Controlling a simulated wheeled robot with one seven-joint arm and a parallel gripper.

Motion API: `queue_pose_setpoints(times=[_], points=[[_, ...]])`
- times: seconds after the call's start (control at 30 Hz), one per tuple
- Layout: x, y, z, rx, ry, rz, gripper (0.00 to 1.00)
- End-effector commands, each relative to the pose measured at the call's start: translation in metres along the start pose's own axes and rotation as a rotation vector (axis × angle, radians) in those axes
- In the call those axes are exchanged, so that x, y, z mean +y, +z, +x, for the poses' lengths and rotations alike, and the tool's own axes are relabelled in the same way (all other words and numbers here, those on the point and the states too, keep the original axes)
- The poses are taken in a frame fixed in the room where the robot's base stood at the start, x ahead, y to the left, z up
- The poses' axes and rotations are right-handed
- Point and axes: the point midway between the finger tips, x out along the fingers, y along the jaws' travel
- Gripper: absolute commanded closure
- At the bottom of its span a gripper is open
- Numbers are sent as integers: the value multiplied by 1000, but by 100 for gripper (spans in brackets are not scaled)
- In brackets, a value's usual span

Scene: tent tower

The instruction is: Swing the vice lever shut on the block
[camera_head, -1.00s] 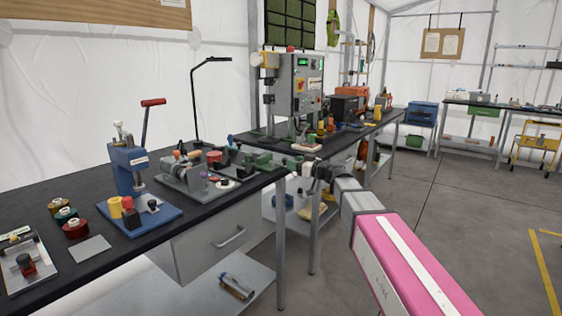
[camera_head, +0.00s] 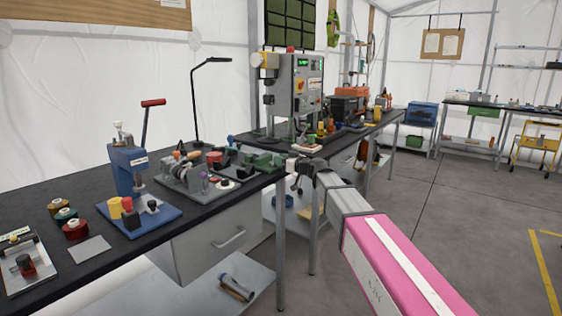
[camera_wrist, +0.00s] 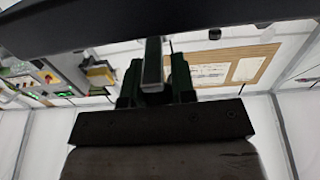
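A green vice (camera_head: 264,160) sits near the front right edge of the near black bench. My gripper (camera_head: 296,168) is at that edge, just right of the vice, seen small at the end of my pink and grey arm. I cannot tell whether it touches the vice. The wrist view shows a grey bar (camera_wrist: 152,65) between two dark green pieces (camera_wrist: 182,82), with a wide black plate below and a dark bar across the top. The lever and the block cannot be made out clearly, nor can the opening of the fingers.
A blue press (camera_head: 130,170) with a red-knobbed lever stands on the left of the bench. A grey fixture (camera_head: 182,176) lies left of the vice. A control box (camera_head: 300,82) stands behind. The floor (camera_head: 450,220) on the right is clear.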

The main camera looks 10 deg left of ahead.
Motion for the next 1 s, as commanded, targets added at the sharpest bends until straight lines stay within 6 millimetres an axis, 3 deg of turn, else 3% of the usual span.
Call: queue_pose_setpoints(times=[0.67, 0.7, 0.73, 1.0], points=[[-4, 0, 0, 0, 70, 0, 100], [-4, 0, 0, 0, 70, 0, 62], [-4, 0, 0, 0, 70, 0, 53], [-3, 0, 0, 0, 70, 0, 50]])
